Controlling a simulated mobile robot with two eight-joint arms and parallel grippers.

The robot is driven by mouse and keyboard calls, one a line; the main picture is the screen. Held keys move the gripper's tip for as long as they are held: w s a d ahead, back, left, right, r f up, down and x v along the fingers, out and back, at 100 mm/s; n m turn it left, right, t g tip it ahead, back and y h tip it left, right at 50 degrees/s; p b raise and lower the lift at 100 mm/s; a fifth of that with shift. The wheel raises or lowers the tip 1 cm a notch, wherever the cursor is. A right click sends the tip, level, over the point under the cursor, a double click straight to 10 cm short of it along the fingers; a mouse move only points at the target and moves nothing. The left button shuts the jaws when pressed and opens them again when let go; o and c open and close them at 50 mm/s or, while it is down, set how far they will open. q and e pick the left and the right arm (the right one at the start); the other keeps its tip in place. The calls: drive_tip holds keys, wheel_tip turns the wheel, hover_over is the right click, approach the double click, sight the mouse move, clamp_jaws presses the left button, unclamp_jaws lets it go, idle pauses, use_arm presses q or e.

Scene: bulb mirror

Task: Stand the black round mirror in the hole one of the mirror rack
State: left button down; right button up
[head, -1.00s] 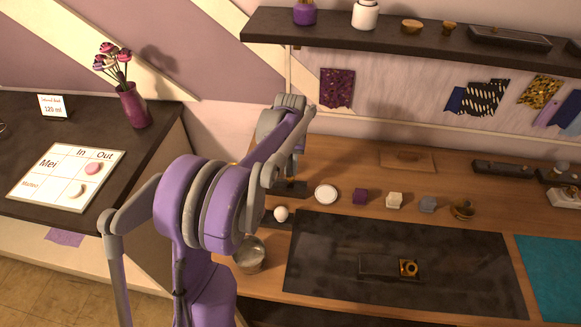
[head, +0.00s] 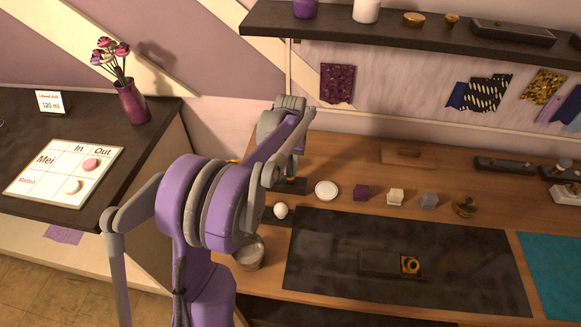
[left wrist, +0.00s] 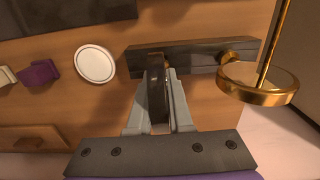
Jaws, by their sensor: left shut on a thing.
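My left gripper (left wrist: 157,76) is shut on the black round mirror (left wrist: 157,98), which shows nearly edge-on as a dark upright band between the grey fingers in the left wrist view. The mirror rack (left wrist: 200,58) is a dark bar right behind the mirror. The mirror's far end overlaps the rack's left part; I cannot tell whether it is seated in a hole. The hole itself is hidden. In the head view the rack (head: 291,186) shows partly behind my left arm, and the mirror is hidden there. My right gripper is not in view.
A gold stand (left wrist: 258,84) with a rod is close to the rack's right end. A white round dish (head: 327,190) lies beside the rack, with a purple cube (head: 361,193) farther right. A white ball (head: 281,211) and a cup (head: 248,254) are nearer.

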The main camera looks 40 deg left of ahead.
sight(291, 156)
use_arm(q)
drive_tip(key=shift+f+b, duration=0.4)
drive_tip(key=shift+f, duration=0.3)
drive_tip(key=c, duration=0.8)
unclamp_jaws()
drive_tip(key=shift+o, duration=0.2)
drive_tip(key=shift+r, duration=0.1)
wheel_tip(291, 156, up, 11)
drive_tip(key=shift+f+p, duration=0.1)
drive_tip(key=shift+p, duration=0.2)
drive_tip(key=s+d+m+t, duration=0.3)
drive_tip(key=s+d, duration=0.6)
drive_tip(key=d, duration=0.4)
drive_tip(key=s+d+f+m+t, duration=0.2)
drive_tip(key=s+d+f, duration=0.5)
drive_tip(key=s, duration=0.4)
drive_tip(key=shift+s+d+m, duration=0.2)
drive_tip(key=shift+s+m, duration=0.2)
